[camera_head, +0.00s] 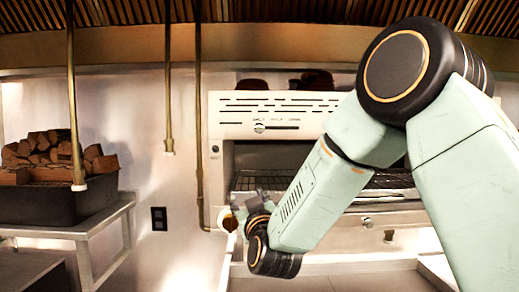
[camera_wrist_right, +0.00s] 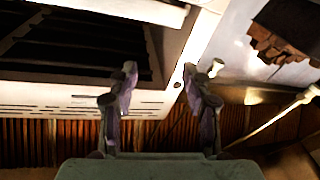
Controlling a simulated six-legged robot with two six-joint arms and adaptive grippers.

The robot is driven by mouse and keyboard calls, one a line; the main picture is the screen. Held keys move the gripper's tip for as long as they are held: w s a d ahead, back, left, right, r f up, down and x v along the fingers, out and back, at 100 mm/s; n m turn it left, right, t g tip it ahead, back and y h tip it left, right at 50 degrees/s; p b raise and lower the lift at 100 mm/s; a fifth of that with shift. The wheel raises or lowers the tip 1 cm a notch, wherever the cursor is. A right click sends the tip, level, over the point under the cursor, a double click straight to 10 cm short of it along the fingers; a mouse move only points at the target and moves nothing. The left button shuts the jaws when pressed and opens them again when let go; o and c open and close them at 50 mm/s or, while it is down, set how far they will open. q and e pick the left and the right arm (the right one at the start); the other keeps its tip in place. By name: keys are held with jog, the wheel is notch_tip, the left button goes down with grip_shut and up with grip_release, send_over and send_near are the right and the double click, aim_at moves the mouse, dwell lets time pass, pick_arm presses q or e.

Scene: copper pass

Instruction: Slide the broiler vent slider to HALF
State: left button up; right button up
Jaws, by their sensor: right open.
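The broiler (camera_head: 222,131) is a pale metal unit on the back wall with a slotted vent panel across its top. The vent slider knob (camera_head: 259,128) is a small pale knob at the left end of a short dark slot, under the leftmost of three small labels too small to read surely. My right gripper (camera_head: 238,208) is below and left of the knob, by the broiler's lower left side, apart from the knob. In the right wrist view its fingers (camera_wrist_right: 172,70) are spread and empty, with the broiler front beyond. I cannot make out the knob there. My left gripper is not in view.
A dark bin of firewood (camera_head: 62,205) stands on a metal stand at the left. Brass pipes (camera_head: 198,120) hang beside the broiler's left edge. Dark objects (camera_head: 317,80) sit on top of the broiler. A wire rack (camera_head: 390,180) is inside its open front.

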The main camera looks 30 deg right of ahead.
aim_at(260, 132)
jog(key=s+d+r+m+t+h, duration=0.1)
jog(key=d+r+h, duration=0.1)
jog(key=r, duration=0.5)
jog(key=s+d+r+m+t+h, duration=0.1)
jog(key=r+h, duration=0.1)
jog(key=r, duration=0.4)
jog(key=p+x, duration=0.1)
jog(key=x, duration=0.3)
jog(key=p+x, duration=0.1)
jog(key=x, duration=0.1)
jog(key=shift+w+d+f+p, duration=0.15)
jog(key=shift+w+p, duration=0.15)
jog(key=shift+w, duration=0.05)
jog(key=shift+w+d+r, duration=0.25)
jog(key=shift+w+r, duration=0.05)
jog(key=shift+w, duration=0.05)
jog(key=shift+a+r, duration=0.15)
jog(key=shift+r, duration=0.05)
jog(key=shift+w+f, duration=0.25)
jog(key=shift+w, duration=0.05)
jog(key=shift+c, duration=1.2)
jog(key=shift+s, duration=0.1)
grip_shut()
